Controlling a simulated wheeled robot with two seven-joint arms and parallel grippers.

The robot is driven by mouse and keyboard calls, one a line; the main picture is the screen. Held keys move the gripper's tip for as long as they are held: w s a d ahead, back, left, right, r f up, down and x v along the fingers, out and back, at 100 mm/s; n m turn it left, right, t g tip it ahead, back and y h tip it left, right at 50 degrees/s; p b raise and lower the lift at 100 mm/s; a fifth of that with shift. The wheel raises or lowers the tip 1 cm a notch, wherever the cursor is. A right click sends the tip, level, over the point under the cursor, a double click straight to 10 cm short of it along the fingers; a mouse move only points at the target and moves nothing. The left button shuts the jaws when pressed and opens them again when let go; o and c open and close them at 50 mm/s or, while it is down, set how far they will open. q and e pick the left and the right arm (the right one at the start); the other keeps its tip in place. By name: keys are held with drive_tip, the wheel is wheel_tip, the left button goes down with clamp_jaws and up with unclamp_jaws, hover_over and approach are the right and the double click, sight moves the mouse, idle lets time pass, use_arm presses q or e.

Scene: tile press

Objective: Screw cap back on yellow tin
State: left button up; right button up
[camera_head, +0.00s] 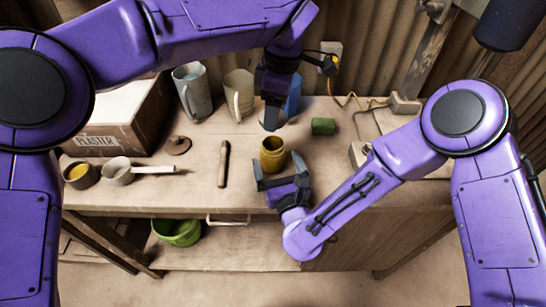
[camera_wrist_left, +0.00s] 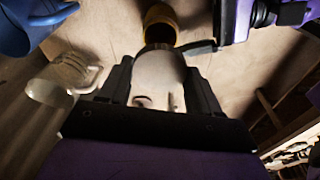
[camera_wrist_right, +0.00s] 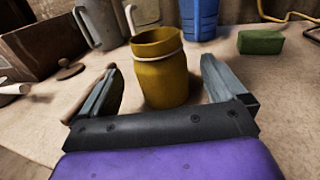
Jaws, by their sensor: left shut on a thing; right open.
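The yellow tin (camera_head: 272,155) stands upright on the bench, its mouth open and a pale ring around its neck. In the right wrist view the tin (camera_wrist_right: 160,75) is between the spread fingers of my right gripper (camera_wrist_right: 165,88); the gripper is open, with gaps on both sides. My left gripper (camera_head: 271,122) is above and just behind the tin, pointing down. In the left wrist view its fingers are shut on a pale, round-edged thing (camera_wrist_left: 158,78), which looks like the cap. In the head view the gripper hides it. The tin (camera_wrist_left: 160,25) shows beyond it.
A blue cup (camera_head: 293,95) and two pale mugs (camera_head: 238,92) stand behind. A green block (camera_head: 323,126) lies right of the tin. A wooden stick (camera_head: 223,165), a brown lid (camera_head: 178,145), small pots (camera_head: 80,175) and a plaster box (camera_head: 118,115) are left.

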sight(276, 162)
use_arm(q)
drive_tip(key=shift+w, duration=0.1)
use_arm(e)
drive_tip(key=x, duration=0.4)
use_arm(q)
drive_tip(key=shift+f, duration=0.1)
use_arm(e)
drive_tip(key=c, duration=1.5)
use_arm(q)
drive_tip(key=shift+f, duration=2.45)
drive_tip(key=shift+d+f, duration=0.1)
drive_tip(key=shift+f, duration=0.8)
drive_tip(key=shift+f, duration=0.5)
